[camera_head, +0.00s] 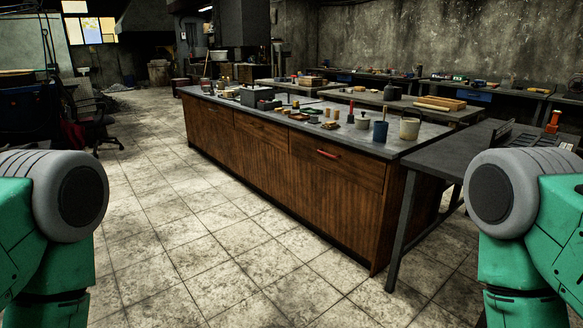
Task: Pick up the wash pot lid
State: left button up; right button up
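My two arms show at the left and right edges, only as green and grey links. Both grippers are outside the picture. The bench is some distance ahead, across bare floor.
A dark metal table (448,156) adjoins the bench's right end. More worktables (400,103) stand behind. A dark chair (98,120) is at the left. The tiled floor (215,240) in front of the bench is clear.

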aim_at(362, 118)
jog(key=i+u, duration=0.1)
jog(key=i, duration=2.1)
jog(key=j, duration=0.1)
